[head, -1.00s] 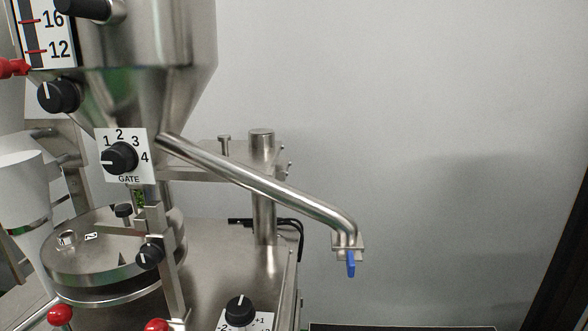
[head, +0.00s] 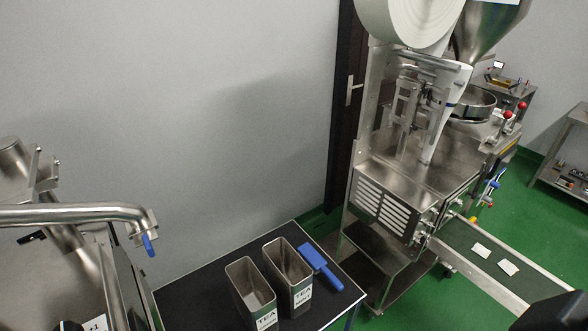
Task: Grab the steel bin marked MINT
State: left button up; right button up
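Two open-topped steel bins stand side by side on a dark-topped table in the head view. The right bin (head: 289,270) has a white label reading TEA, with a second line that looks like MINT but is small and blurred. The left bin (head: 250,291) also has a label reading TEA; its lower line is cut off by the bottom edge of the picture. Both bins stand upright and close together.
A blue scoop (head: 320,265) lies right of the bins on the dark table (head: 190,290). A steel spout (head: 75,213) with a blue tip reaches in from the left. A packing machine (head: 420,170) and its conveyor (head: 503,263) carrying white bags stand right. Green floor (head: 400,305) shows between.

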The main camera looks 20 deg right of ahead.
aim_at(290, 277)
jog(key=z, duration=0.45)
jog(key=i+l+u, duration=0.25)
jog(key=u, duration=0.2)
jog(key=i+l+u, duration=0.15)
jog(key=l+u, duration=0.25)
jog(key=i+l+u, duration=0.1)
jog(key=l+u, duration=1.2)
jog(key=l, duration=0.15)
